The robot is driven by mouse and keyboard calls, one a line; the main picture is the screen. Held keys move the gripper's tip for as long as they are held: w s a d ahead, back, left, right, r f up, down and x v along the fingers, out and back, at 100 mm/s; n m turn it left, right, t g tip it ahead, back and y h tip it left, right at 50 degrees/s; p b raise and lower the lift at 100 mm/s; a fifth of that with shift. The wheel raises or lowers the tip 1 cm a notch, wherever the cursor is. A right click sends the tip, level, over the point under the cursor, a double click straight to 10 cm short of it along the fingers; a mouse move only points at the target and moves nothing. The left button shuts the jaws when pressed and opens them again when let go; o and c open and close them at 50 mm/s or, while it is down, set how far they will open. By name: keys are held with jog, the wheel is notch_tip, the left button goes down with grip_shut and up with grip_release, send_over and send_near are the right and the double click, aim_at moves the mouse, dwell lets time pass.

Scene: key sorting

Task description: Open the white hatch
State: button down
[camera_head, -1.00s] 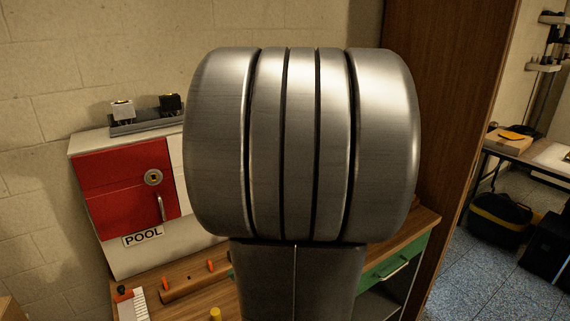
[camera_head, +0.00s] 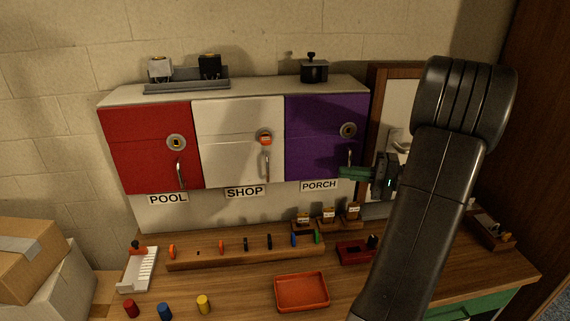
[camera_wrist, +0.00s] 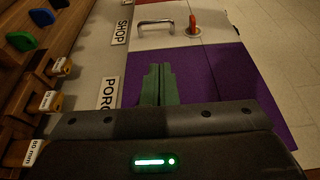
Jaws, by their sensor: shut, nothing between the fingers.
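The white hatch (camera_head: 237,140) is the middle door of the wall cabinet, above the SHOP label, and looks closed. An orange key (camera_head: 265,138) sits in its lock, above a metal handle (camera_head: 265,166). In the wrist view the white hatch (camera_wrist: 150,17), the orange key (camera_wrist: 193,27) and the handle (camera_wrist: 156,23) lie at the top. My gripper (camera_head: 345,173) has green fingers, shut and empty, in front of the lower right of the purple hatch (camera_head: 318,117). In the wrist view its fingertips (camera_wrist: 158,68) point towards the white hatch and cover the purple hatch's handle.
The red hatch (camera_head: 150,150) is left of the white one. Below, the bench holds a key rack (camera_head: 240,251), a red tray (camera_head: 301,292), small padlocks (camera_head: 328,216) and coloured cylinders (camera_head: 203,304). A framed panel (camera_head: 395,100) stands behind my arm at right.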

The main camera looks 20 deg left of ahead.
jog(key=p+x, duration=0.3)
jog(key=x, duration=1.4)
